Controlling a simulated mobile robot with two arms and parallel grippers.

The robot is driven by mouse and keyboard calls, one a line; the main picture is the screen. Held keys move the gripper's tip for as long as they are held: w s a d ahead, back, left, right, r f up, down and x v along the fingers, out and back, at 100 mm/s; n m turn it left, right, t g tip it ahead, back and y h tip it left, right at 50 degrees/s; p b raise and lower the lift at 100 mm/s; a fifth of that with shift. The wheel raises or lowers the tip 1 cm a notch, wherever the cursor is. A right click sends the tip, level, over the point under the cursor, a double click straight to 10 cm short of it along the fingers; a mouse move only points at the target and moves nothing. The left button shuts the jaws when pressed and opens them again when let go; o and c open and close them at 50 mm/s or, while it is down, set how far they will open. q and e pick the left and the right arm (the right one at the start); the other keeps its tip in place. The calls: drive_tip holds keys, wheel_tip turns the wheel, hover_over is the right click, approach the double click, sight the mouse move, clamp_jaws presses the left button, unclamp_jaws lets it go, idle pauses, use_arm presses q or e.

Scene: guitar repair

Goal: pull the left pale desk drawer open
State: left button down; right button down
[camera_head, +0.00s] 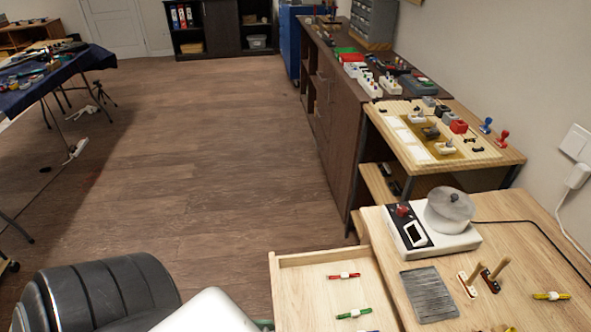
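A pale wooden drawer (288,262) stands pulled out from the left side of the pale desk (531,232), at the bottom middle of the head view. Its inside shows from above. A red item with a white band (343,276) and a green item with a white band (354,313) lie in it. The drawer's near end is cut off by the bottom edge, and its handle does not show. A smooth white part (210,312), perhaps mine, is at the bottom edge left of the drawer. Neither gripper shows.
A black padded chair (95,295) stands at the bottom left. On the desk are a white device with a round metal pot (450,210), a grey ribbed plate (429,293) and small wooden-handled tools (497,268). The brown floor (200,170) left of the desk is clear.

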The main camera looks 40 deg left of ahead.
use_arm(q)
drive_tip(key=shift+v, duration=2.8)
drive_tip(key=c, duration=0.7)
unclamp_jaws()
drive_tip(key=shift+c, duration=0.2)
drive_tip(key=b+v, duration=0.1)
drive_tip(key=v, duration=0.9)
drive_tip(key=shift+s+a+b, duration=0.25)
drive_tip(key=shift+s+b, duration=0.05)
drive_tip(key=shift+b, duration=0.05)
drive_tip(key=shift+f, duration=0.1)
